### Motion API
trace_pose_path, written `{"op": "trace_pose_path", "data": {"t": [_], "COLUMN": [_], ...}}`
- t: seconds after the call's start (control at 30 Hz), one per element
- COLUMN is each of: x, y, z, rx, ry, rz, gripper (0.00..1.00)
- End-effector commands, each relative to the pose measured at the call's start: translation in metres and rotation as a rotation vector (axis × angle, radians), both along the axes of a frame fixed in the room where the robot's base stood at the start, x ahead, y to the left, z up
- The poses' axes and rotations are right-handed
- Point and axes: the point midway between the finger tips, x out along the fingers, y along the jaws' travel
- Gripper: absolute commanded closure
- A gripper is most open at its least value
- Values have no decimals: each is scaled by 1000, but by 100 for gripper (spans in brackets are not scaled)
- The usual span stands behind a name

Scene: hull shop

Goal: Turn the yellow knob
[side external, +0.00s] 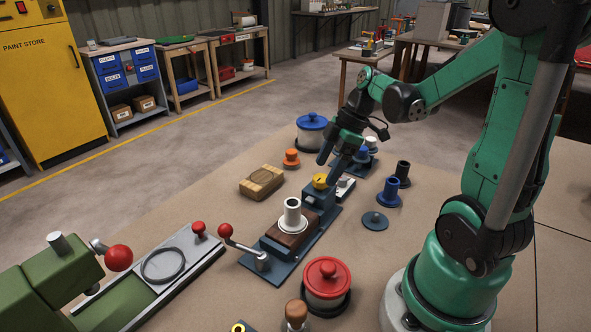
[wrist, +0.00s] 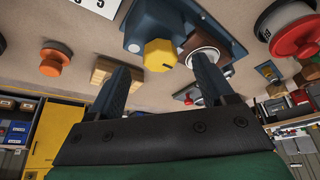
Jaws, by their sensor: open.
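The yellow knob (side external: 320,181) sits on a blue-grey block (side external: 318,197) at the far end of a dark base plate. In the wrist view the knob (wrist: 160,54) is faceted and appears between my two fingers, beyond their tips. My gripper (side external: 331,167) is open and empty. Its fingers point down, just above and beside the knob in the side view. In the wrist view my gripper (wrist: 159,64) has one finger on each side of the knob. I cannot tell whether either finger touches it.
A white flanged cylinder (side external: 292,217) stands on a brown block nearer the camera. A red-knobbed lever (side external: 243,245) sits at the plate's near end. A wooden block (side external: 261,183), an orange knob (side external: 291,158), a blue-lidded pot (side external: 312,131) and blue cylinder (side external: 389,192) stand around.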

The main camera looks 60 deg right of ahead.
Motion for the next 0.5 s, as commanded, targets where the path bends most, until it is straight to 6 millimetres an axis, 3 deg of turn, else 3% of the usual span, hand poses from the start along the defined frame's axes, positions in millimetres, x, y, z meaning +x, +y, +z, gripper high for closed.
{"op": "trace_pose_path", "data": {"t": [0.2,0.5], "x": [-7,-10], "y": [-7,-10], "z": [24,33], "rx": [0,-1], "ry": [0,-1], "rz": [-2,0], "gripper": [25,25]}}
